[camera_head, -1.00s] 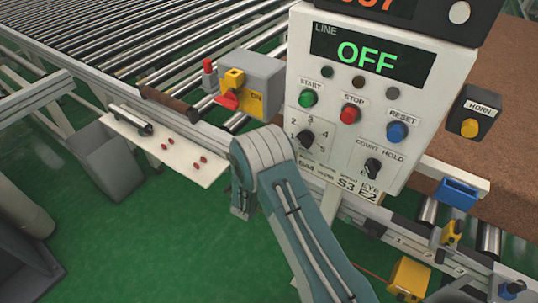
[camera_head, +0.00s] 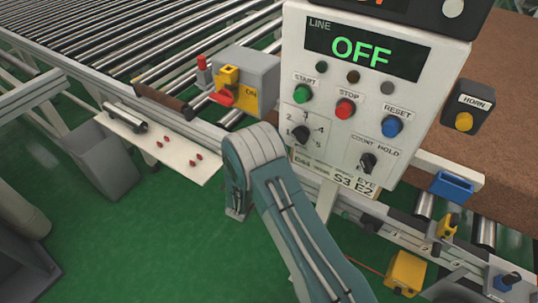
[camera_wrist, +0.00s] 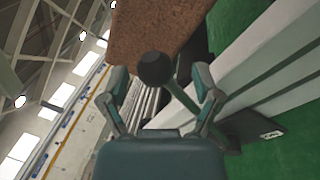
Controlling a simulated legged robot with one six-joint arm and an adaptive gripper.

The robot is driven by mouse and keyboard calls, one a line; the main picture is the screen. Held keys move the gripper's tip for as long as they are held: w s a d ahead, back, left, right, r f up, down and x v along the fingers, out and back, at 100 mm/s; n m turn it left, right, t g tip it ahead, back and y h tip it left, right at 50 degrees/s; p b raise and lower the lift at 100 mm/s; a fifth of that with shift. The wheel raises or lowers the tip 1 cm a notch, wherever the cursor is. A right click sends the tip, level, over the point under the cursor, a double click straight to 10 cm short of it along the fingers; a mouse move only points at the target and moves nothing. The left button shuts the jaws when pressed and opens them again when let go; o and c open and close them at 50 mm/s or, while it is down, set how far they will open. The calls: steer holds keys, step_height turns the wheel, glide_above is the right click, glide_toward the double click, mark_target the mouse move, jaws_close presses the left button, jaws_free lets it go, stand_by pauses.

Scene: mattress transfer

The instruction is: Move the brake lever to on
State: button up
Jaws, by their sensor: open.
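In the wrist view a dark round knob (camera_wrist: 154,69) shows between the two fingers of my gripper (camera_wrist: 160,75). It looks like the ball end of a lever, and a greyish rod seems to run off to its lower right. The fingers are spread, one on each side of the knob; I cannot tell whether either touches it. A dark base with a small white label (camera_wrist: 269,133) lies at the lower right; its text is too small to read. In the head view my gripper is hidden; only my arm shows.
In the head view the control panel (camera_head: 330,160) reads OFF. A grey box with a yellow ON plate and red handle (camera_head: 222,97) stands left of it. A brown mattress-like slab (camera_head: 500,130) is on the right; conveyor rollers (camera_head: 130,50) fill the back left.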

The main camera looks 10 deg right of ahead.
steer(key=v, duration=1)
steer(key=shift+s, duration=0.3)
steer(key=shift+a+f, duration=0.1)
